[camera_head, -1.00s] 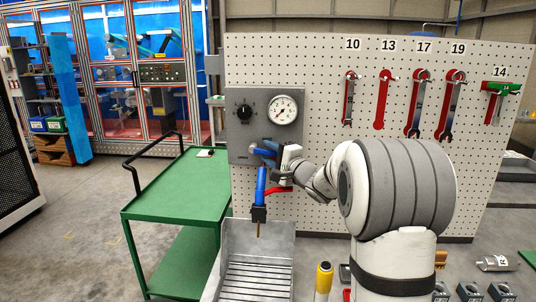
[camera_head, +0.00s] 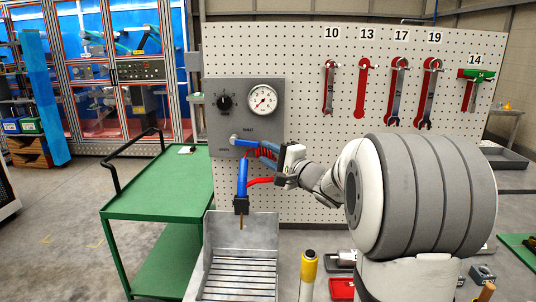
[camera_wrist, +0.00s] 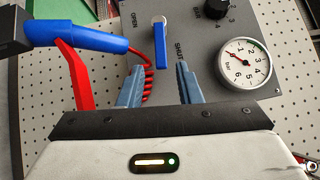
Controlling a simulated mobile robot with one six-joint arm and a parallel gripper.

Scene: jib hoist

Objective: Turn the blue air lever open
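The blue air lever (camera_head: 244,142) sits on the grey panel and points to the right from its pivot, alongside the SHUT label. In the wrist view the lever (camera_wrist: 160,45) points down towards my gripper. My gripper (camera_wrist: 158,88) is open, with a blue-grey finger on each side of the line of the lever. The lever's free end lies just ahead of the gap, and no contact shows. In the head view my gripper (camera_head: 264,151) is at the right of the lever, and its fingers partly hide the lever's end.
A blue air gun (camera_head: 242,175) with a red trigger hangs just below the lever, close to my gripper. A red coiled hose (camera_wrist: 149,80) runs behind the left finger. A gauge (camera_head: 263,99) and a black knob (camera_head: 224,101) are above. A grey bin (camera_head: 240,260) stands below.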

